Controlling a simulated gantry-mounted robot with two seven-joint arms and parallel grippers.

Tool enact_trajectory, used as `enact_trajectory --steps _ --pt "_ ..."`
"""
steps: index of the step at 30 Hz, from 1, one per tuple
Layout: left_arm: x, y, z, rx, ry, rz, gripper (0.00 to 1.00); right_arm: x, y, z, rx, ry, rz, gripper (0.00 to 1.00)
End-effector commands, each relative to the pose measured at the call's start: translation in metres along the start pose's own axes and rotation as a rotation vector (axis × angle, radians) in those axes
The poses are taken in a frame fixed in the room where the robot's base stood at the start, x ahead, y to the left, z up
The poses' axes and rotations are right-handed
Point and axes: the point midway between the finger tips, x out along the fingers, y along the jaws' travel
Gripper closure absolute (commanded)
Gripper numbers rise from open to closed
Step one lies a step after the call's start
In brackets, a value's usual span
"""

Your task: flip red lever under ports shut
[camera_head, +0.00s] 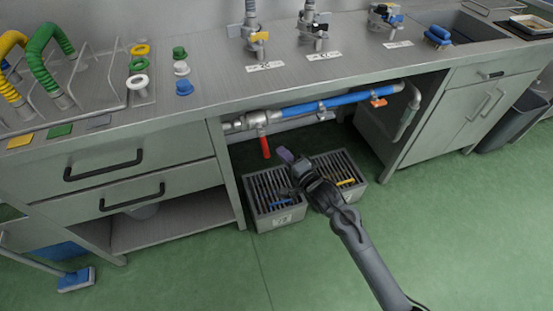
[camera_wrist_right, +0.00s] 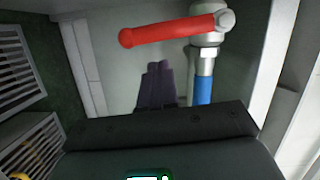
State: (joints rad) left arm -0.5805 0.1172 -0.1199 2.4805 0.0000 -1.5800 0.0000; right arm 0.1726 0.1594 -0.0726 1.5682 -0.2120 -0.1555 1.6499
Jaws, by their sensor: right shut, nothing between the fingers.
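The red lever (camera_head: 265,146) hangs down from a valve (camera_head: 256,121) on the pipe under the bench, across the pipe's run. In the right wrist view the red lever (camera_wrist_right: 168,31) stands out sideways from the valve (camera_wrist_right: 206,42), square to the blue pipe (camera_wrist_right: 203,87). My right gripper (camera_head: 285,155) is just right of the lever in the head view. Its fingers (camera_wrist_right: 157,85) are shut and empty, and a gap shows between them and the lever in the wrist view. My left gripper is not in view.
Two grated crates (camera_head: 258,209) (camera_head: 361,182) stand on the floor under the bench. The blue pipe (camera_head: 340,101) carries an orange handle (camera_head: 378,102) farther right. Drawers (camera_head: 130,160) flank the opening on the left, a cabinet (camera_head: 470,110) on the right.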

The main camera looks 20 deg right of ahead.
Motion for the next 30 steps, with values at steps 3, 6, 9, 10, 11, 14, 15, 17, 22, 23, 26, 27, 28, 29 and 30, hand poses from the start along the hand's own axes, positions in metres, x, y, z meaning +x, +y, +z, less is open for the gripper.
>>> enact_trajectory --steps 3,6,9,10,11,14,15,17,22,23,26,27,28,29,30 --pt "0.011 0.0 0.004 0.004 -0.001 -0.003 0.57 0.009 0.002 0.009 0.001 0.001 -0.001 1.0" --pt "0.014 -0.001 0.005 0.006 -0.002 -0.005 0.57 0.014 0.002 0.014 0.001 0.001 -0.001 1.0" --pt "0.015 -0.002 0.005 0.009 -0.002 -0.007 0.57 0.016 0.001 0.017 0.001 0.002 0.001 1.0" --pt "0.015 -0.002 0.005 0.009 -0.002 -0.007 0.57 0.017 0.001 0.017 0.001 0.002 0.001 1.0" --pt "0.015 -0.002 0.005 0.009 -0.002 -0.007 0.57 0.017 0.0 0.017 0.001 0.002 0.001 1.0" --pt "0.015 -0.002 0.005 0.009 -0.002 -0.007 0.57 0.017 0.0 0.018 0.001 0.002 0.001 1.0" --pt "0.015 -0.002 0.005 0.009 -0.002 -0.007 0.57 0.017 0.0 0.017 0.001 0.002 0.001 1.0" --pt "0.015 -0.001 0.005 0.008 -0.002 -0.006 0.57 0.017 0.0 0.017 0.001 0.002 0.001 1.0" --pt "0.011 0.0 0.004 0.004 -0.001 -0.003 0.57 0.018 -0.001 0.018 0.009 0.002 -0.001 1.0" --pt "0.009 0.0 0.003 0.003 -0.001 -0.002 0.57 0.019 -0.002 0.019 0.017 0.002 -0.003 1.0" --pt "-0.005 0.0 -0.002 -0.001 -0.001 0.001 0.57 0.023 -0.005 0.026 0.06 0.002 -0.013 1.0" --pt "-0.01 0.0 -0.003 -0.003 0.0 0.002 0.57 0.024 -0.005 0.029 0.08 0.001 -0.018 1.0" --pt "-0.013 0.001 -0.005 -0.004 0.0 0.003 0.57 0.025 -0.005 0.03 0.094 0.001 -0.023 1.0" --pt "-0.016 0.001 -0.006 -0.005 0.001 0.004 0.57 0.025 -0.004 0.031 0.107 0.002 -0.026 1.0" --pt "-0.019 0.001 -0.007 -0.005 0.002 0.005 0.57 0.026 -0.004 0.033 0.122 0.002 -0.032 1.0"
